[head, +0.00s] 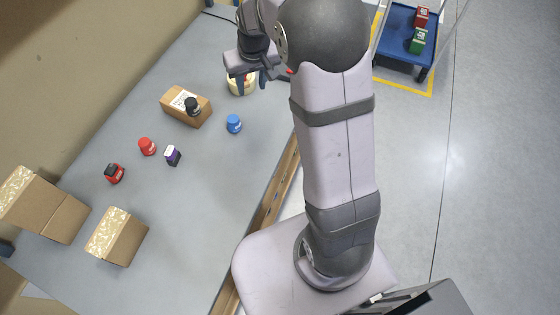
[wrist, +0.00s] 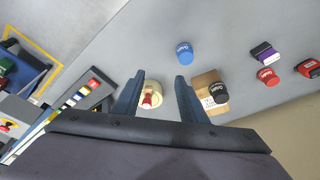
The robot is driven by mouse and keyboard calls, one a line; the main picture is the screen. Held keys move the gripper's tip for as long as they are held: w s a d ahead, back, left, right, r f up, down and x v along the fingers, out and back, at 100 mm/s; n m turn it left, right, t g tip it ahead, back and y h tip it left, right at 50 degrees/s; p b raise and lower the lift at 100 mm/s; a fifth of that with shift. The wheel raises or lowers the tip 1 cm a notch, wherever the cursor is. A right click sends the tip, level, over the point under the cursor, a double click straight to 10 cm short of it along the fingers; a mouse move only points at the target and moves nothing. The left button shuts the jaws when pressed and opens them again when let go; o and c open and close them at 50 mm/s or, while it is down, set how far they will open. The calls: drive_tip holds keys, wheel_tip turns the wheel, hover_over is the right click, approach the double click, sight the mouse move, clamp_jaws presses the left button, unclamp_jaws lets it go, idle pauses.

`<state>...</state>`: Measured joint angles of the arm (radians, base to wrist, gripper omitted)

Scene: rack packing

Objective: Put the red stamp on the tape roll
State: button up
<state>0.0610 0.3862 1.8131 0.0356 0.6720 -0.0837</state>
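The tape roll (head: 249,92) is cream and lies on the grey table near its far end, below my gripper (head: 256,84). In the wrist view the tape roll (wrist: 156,89) shows between the fingers. A small red piece, seemingly the red stamp (wrist: 148,98), shows on top of the roll within its ring; in the head view only a bit of red is visible there. My gripper (wrist: 160,76) is open, its two dark fingers apart with nothing between their tips. The exact contact of stamp and roll is too small to tell.
A cardboard box (head: 174,106) with a black-capped jar (head: 192,104) stands close by the roll. A blue jar (head: 234,124), red jar (head: 147,146), purple bottle (head: 173,155) and red-black item (head: 114,173) stand on the table. A blue cart (head: 398,45) stands beyond the table edge.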

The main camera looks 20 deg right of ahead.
drive_tip(key=s+a+f+g, duration=0.1)
drive_tip(key=s, duration=1.2)
drive_tip(key=s+a+f+g, duration=0.1)
drive_tip(key=s+g, duration=0.1)
drive_tip(key=s, duration=1)
drive_tip(key=shift+s+a+f, duration=0.15)
drive_tip(key=shift+s+f, duration=0.25)
